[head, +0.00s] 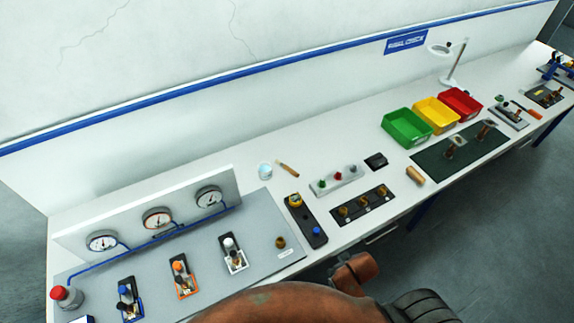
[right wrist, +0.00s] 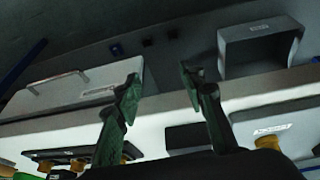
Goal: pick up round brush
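In the head view a small brush-like item with a tan wooden handle (head: 288,169) lies on the white bench beside a small white jar with a blue inside (head: 265,171). Its bristles are too small to make out. A short tan cylinder (head: 415,175) lies farther right, near the front edge; I cannot tell what it is. My right gripper (right wrist: 160,78) shows in the right wrist view, open with nothing between its fingers, near the bench edge. My left gripper is in no view.
A gauge panel (head: 157,219) and a grey board with valves fill the bench's left. A black plate with brass fittings (head: 362,206) lies near the front edge. Green (head: 407,128), yellow (head: 436,115) and red (head: 460,103) bins stand behind a dark green mat (head: 430,163).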

